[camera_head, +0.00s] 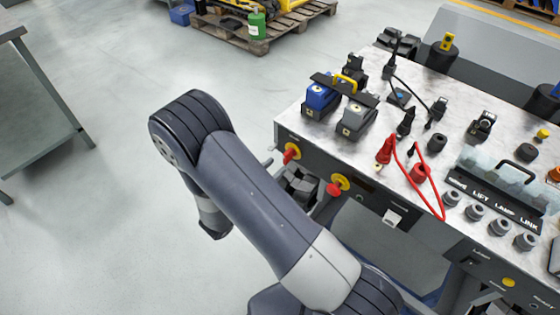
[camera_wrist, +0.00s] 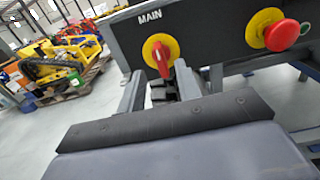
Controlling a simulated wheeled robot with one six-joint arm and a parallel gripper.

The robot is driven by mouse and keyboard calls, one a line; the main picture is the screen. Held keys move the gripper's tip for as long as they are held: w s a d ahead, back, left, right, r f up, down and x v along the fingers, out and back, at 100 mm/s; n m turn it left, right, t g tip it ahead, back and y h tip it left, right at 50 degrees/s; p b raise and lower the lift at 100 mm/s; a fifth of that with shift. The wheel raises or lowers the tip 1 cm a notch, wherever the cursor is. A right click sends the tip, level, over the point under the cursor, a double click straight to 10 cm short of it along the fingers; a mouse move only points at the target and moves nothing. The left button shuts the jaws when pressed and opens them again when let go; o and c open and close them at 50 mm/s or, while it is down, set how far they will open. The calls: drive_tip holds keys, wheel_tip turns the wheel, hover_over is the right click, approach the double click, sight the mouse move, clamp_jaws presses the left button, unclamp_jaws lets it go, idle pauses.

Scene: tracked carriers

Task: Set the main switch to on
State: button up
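The main switch (camera_wrist: 161,52) is a red handle on a round yellow plate, under the label MAIN on a dark front panel. Its handle stands nearly upright, leaning slightly, in the wrist view. The switch also shows in the head view at the bench's near left corner (camera_head: 291,152). My gripper (camera_wrist: 159,78) is open, with one grey finger on each side just below the handle. Whether the fingertips reach around the handle or touch it I cannot tell. In the head view my gripper (camera_head: 302,184) is just below the switch, partly hidden by my arm.
A red mushroom button (camera_wrist: 282,35) on a yellow plate sits right of the switch. The bench top (camera_head: 300,122) holds blue and grey carriers, a red cable and several connectors. A pallet (camera_head: 262,38) stands at the back.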

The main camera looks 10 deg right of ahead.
sight(284, 159)
drive_tip(key=shift+x, duration=1.7)
drive_tip(key=shift+c, duration=0.2)
clamp_jaws()
